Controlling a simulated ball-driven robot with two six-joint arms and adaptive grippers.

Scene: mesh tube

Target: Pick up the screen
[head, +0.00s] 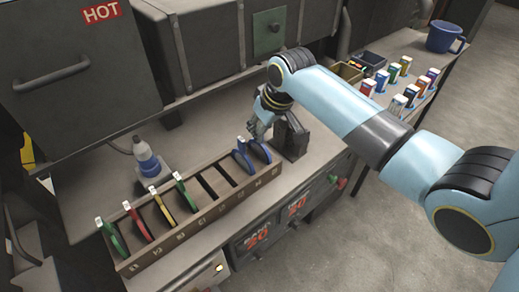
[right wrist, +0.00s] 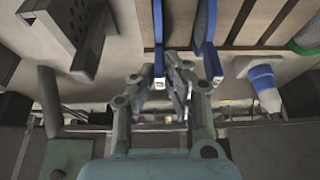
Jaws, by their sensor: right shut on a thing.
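Two blue-rimmed screens stand at the far right end of a long wooden rack (head: 205,222). One blue screen (head: 242,160) is on the left and the other (head: 261,151) is on the right. My right gripper (head: 257,132) is over their upper ends, shut on a blue screen. In the right wrist view the gripper (right wrist: 178,78) is at the ends of both blue rims, the left one (right wrist: 158,28) and the right one (right wrist: 203,25). I cannot tell clearly which one it grips. My left gripper is not in view.
Green, red and yellow screens stand farther left in the rack, with empty slots between. A dark block (head: 291,138) is right of the gripper.

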